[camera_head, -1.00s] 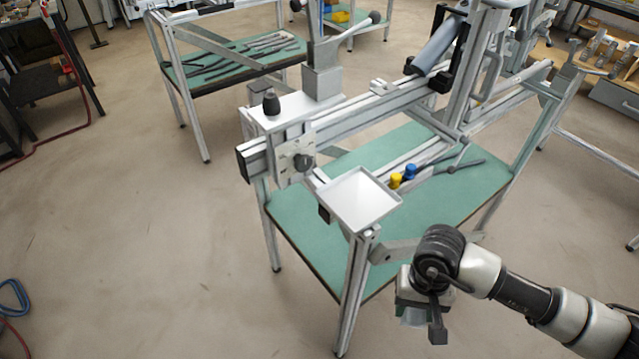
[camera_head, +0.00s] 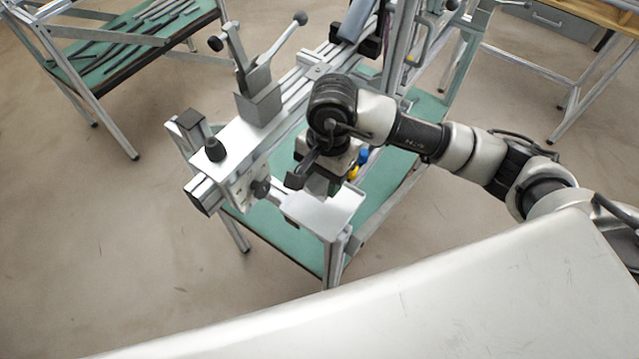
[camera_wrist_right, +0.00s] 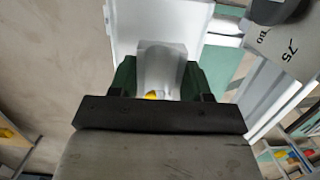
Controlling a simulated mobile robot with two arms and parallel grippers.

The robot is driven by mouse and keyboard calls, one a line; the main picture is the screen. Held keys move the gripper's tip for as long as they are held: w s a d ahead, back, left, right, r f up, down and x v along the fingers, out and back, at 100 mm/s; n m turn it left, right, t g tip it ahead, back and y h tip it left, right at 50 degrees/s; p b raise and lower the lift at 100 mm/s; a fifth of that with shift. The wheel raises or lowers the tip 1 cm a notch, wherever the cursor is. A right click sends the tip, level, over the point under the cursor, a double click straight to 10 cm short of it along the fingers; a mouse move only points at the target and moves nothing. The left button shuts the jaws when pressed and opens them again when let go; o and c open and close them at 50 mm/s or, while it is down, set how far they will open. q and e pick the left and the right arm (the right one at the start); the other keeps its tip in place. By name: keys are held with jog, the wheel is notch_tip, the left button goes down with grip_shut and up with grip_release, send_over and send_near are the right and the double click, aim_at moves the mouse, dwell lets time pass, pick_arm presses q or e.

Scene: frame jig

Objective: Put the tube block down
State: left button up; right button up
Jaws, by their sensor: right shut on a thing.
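My right gripper (camera_head: 318,184) is over the white tray (camera_head: 328,216) at the corner of the frame jig. In the right wrist view, its two green fingers (camera_wrist_right: 159,76) are shut on a pale grey block, the tube block (camera_wrist_right: 162,62), with a bit of yellow at its near end. The white tray (camera_wrist_right: 190,16) shows behind the block. I cannot tell whether the block touches the tray. In the head view the gripper and wrist mostly hide the block. My left gripper is not in view.
A blue knob (camera_head: 362,155) and a yellow knob (camera_head: 352,173) are close beside my right wrist. A clamp with a lever (camera_head: 262,95) and a black knob (camera_head: 214,149) stand on the jig to the left. A green-topped bench (camera_head: 110,45) is at the back left.

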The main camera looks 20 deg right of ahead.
aim_at(322, 205)
jog(key=f, duration=0.2)
jog(key=shift+s+d+f, duration=0.1)
jog(key=shift+s+f, duration=0.2)
jog(key=shift+s, duration=0.05)
jog(key=f, duration=0.1)
jog(key=f+p, duration=0.1)
jog(key=f, duration=0.1)
jog(key=shift+w+f, duration=0.2)
jog(key=shift+f, duration=0.2)
jog(key=o, duration=1)
jog(key=shift+c, duration=0.2)
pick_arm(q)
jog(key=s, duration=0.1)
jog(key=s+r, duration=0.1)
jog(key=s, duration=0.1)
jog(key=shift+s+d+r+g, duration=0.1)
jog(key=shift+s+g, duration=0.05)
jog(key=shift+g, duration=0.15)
